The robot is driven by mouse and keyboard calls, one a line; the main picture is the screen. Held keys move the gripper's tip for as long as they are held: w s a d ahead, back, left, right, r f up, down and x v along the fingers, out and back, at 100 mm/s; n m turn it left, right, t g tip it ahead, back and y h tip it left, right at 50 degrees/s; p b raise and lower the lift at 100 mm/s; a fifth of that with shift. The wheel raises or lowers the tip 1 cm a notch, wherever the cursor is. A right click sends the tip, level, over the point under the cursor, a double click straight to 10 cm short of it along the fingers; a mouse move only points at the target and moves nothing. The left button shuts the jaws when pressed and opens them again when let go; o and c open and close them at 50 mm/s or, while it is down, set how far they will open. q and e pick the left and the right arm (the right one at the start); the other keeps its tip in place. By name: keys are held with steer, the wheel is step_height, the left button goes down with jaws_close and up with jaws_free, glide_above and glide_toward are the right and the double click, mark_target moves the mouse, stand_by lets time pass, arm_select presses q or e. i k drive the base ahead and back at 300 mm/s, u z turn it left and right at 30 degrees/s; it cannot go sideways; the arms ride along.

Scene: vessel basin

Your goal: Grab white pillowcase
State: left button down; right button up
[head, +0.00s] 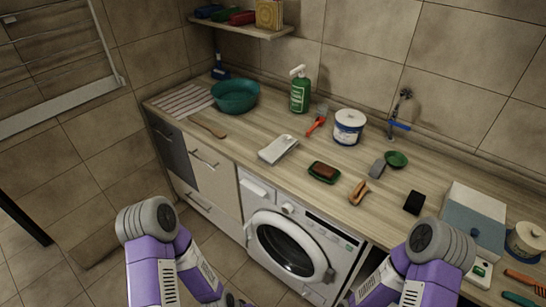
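I cannot make out a thing that is clearly a white pillowcase. A flat whitish object (278,148), which may be folded cloth or a tray, lies on the wooden counter (240,148) near its front edge. A striped cloth (183,101) lies flat at the counter's left end. Below the counter is a white washing machine (262,190) with its round door (285,245) apparently shut; its contents cannot be made out. Both my arms reach in at the bottom, and their gripper fingers are not visible.
The counter also holds a teal basin (235,95), a green bottle (300,92), a white tub (349,127), a brush on a green dish (324,172) and a blue-and-white box (474,217). A drying rack (60,105) hangs left. Floor before the drawers is clear.

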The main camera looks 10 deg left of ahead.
mark_target(278, 150)
steer(key=u, duration=1.4)
steer(key=i, duration=1.25)
steer(key=z, duration=1.45)
